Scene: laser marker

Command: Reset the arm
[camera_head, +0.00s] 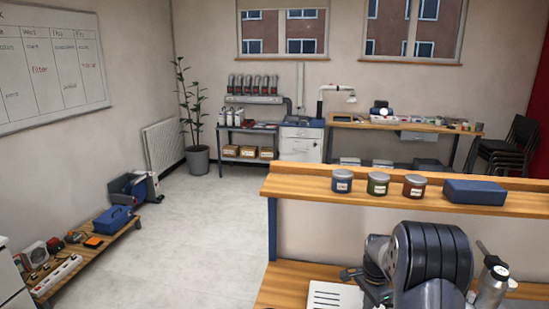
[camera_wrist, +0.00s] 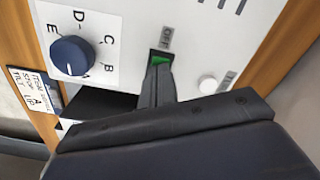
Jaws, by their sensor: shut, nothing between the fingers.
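My gripper (camera_wrist: 159,72) is shut and empty in the wrist view. Its narrow dark fingertips are at the lower edge of a green rocker switch (camera_wrist: 160,57) on a white panel (camera_wrist: 130,25); I cannot tell if they touch it. A blue dial knob (camera_wrist: 70,56) with letters around it is to the left of the switch. A white round button (camera_wrist: 207,83) is to the right. In the head view, my dark arm (camera_head: 432,255) fills the lower right and hides much of the bench there; the fingertips cannot be made out.
A wooden shelf (camera_head: 300,183) above the bench holds several tins and a blue case (camera_head: 475,192). A white slotted plate (camera_head: 333,297) lies on the bench by my arm. A low wooden platform (camera_head: 125,232) with tools stands at left. The middle floor is clear.

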